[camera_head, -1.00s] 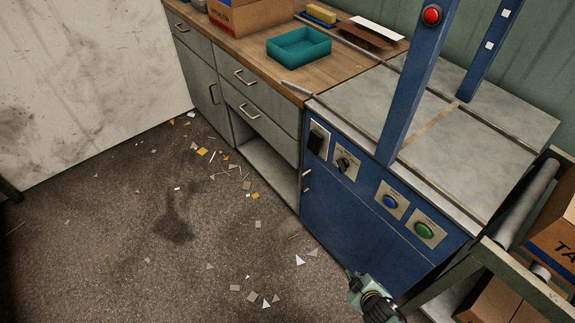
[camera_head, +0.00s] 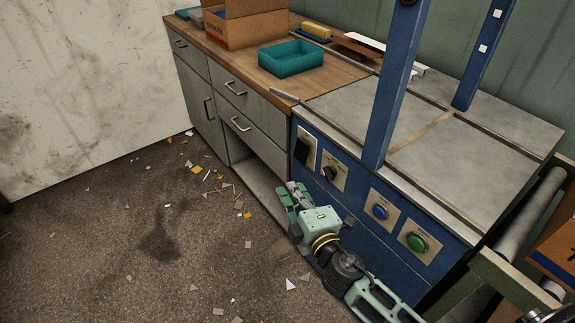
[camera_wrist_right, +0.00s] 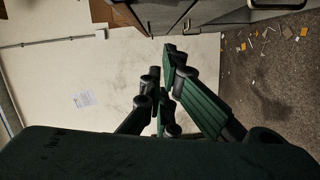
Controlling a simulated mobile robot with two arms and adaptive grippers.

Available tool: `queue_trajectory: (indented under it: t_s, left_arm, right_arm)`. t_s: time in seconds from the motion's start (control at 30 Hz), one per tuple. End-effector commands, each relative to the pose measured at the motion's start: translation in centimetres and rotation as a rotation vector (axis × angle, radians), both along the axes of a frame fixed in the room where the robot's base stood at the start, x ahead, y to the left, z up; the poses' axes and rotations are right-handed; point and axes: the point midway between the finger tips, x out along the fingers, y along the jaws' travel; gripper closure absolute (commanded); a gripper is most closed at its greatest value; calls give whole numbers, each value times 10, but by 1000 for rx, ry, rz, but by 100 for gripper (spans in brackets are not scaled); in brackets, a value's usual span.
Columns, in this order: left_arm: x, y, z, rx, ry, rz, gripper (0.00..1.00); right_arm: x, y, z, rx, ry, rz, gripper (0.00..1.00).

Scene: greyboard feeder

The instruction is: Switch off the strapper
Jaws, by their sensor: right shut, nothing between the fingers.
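The strapper (camera_head: 345,205) is the blue machine with a grey top at right in the head view. Its front panel carries a black switch (camera_head: 302,150) at the left end, a black rotary knob (camera_head: 330,172), a blue button (camera_head: 380,211) and a green button (camera_head: 417,242). My right gripper (camera_head: 288,193) is shut and empty, in front of the strapper's left front corner and below the black switch in the picture, apart from it. In the right wrist view the closed fingers (camera_wrist_right: 168,58) point towards the wall and drawers. My left gripper is out of view.
A wooden-topped drawer unit (camera_head: 222,95) adjoins the strapper, with a teal tray (camera_head: 291,58) and a cardboard box (camera_head: 240,28) on top. A roller conveyor (camera_head: 525,215) stands at right. The littered floor (camera_head: 120,235) at left is open.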

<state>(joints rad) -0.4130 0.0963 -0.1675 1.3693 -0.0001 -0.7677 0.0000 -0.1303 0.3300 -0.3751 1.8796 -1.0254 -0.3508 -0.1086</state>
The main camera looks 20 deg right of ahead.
Motion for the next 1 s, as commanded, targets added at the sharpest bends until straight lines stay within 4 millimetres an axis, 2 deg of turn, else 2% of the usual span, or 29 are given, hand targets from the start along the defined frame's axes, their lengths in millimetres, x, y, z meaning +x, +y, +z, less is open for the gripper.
queue_trajectory:
  t_s: [0.17,0.27,0.77,0.83,1.0]
  left_arm:
    - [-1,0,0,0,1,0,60]
    - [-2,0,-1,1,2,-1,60]
    - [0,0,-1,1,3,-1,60]
    - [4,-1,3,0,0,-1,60]
    - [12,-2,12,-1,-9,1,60]
  right_arm:
    - [3,0,0,1,0,0,100]
    - [12,1,-1,1,0,-1,100]
    - [103,11,-5,1,0,0,100]
    - [105,-3,-10,-2,2,-3,100]
    - [111,-20,-13,0,2,-1,100]
